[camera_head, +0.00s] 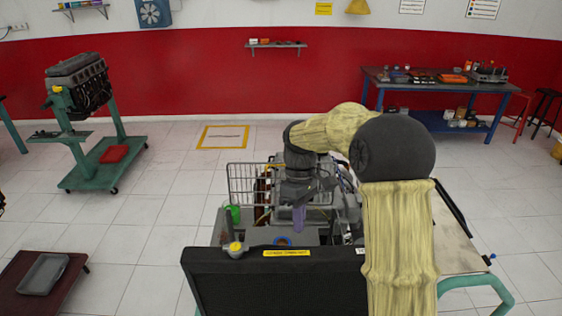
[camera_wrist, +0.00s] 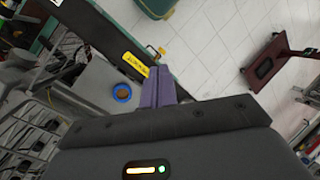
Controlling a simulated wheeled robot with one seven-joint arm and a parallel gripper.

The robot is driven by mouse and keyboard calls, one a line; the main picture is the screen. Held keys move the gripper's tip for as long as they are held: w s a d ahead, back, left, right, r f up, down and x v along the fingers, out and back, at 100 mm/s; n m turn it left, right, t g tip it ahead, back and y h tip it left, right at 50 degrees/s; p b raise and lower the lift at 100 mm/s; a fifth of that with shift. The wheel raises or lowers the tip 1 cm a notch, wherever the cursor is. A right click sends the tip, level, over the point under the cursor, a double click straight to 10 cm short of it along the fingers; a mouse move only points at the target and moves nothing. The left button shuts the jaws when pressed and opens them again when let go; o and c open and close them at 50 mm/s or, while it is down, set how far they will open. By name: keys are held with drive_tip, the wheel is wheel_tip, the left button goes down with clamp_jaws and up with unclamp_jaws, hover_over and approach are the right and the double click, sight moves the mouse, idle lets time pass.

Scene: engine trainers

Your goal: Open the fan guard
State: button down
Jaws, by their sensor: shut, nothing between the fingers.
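A wire grid panel (camera_head: 243,184), which looks like the fan guard, stands upright at the left side of the engine trainer, behind the black radiator (camera_head: 275,280). Wire bars also show at the left edge of the wrist view (camera_wrist: 22,122), partly cut off. My gripper (camera_head: 299,220) points down with purple fingers over the engine bay, to the right of the grid and apart from it. In the wrist view the fingers (camera_wrist: 158,90) are together and empty, beside a blue ring-shaped part (camera_wrist: 122,92). My arm hides much of the engine.
A yellow cap (camera_head: 235,248) stands up at the radiator's left corner. A green container (camera_head: 233,214) is beside the grid. Another engine on a green stand (camera_head: 85,120) is at the far left, and a low dark cart (camera_head: 50,280) is at near left. Floor between is clear.

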drive_tip(key=s+d+f+m+t+b, duration=0.3)
drive_tip(key=s+d+f+m, duration=0.2)
drive_tip(key=s, duration=0.2)
drive_tip(key=s+d+f+m+t+b, duration=0.3)
drive_tip(key=s+d+f+m, duration=0.2)
drive_tip(key=s, duration=0.3)
drive_tip(key=shift+f+m+t+b, duration=0.3)
drive_tip(key=shift+f+m+t, duration=0.1)
drive_tip(key=shift+m, duration=0.4)
drive_tip(key=shift+w, duration=0.1)
